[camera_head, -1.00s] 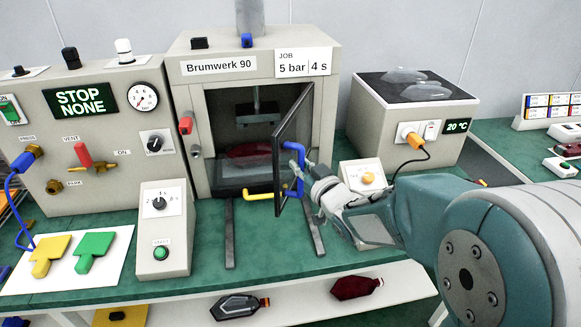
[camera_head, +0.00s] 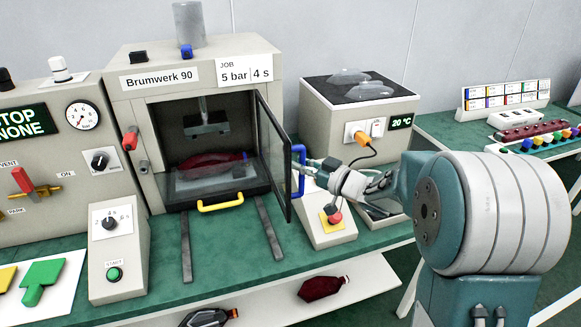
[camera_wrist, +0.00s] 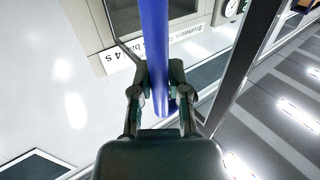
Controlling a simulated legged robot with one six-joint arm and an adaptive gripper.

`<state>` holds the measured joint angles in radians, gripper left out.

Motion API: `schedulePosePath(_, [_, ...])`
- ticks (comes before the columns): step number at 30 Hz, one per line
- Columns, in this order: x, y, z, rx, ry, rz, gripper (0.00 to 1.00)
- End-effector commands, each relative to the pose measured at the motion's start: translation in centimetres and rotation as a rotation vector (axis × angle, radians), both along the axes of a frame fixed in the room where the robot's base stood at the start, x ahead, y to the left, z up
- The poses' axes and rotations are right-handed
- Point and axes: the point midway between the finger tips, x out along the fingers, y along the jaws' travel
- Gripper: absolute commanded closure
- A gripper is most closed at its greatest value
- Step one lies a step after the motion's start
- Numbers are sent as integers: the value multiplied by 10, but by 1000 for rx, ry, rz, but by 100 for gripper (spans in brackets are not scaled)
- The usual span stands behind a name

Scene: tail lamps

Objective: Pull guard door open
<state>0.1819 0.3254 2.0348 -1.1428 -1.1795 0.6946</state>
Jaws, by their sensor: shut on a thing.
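The guard door (camera_head: 274,157) is a dark-framed clear panel hinged at the right of the Brumwerk 90 press (camera_head: 200,110). It stands swung out toward me, and the press chamber is open to view. A blue handle (camera_head: 299,170) is on the door's outer side. My gripper (camera_head: 310,166) is at this handle, and in the wrist view its fingers (camera_wrist: 160,92) are closed around the blue bar (camera_wrist: 156,40). Inside the chamber a dark red lamp part (camera_head: 212,160) lies on a tray with a yellow handle (camera_head: 220,205).
A control box with a green start button (camera_head: 113,274) stands front left of the press. A box with a red button on a yellow plate (camera_head: 331,217) stands below my gripper. A grey heater box (camera_head: 360,110) is behind my arm. Lamp parts (camera_head: 324,288) lie on the lower shelf.

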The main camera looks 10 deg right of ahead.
Motion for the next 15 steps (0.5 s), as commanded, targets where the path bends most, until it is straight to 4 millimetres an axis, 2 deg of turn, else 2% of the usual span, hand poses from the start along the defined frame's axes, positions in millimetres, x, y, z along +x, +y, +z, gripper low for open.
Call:
schedulePosePath(6, [4,-8,1,0,-1,-2,100])
schedulePosePath(15, [4,-9,1,1,-2,-2,100])
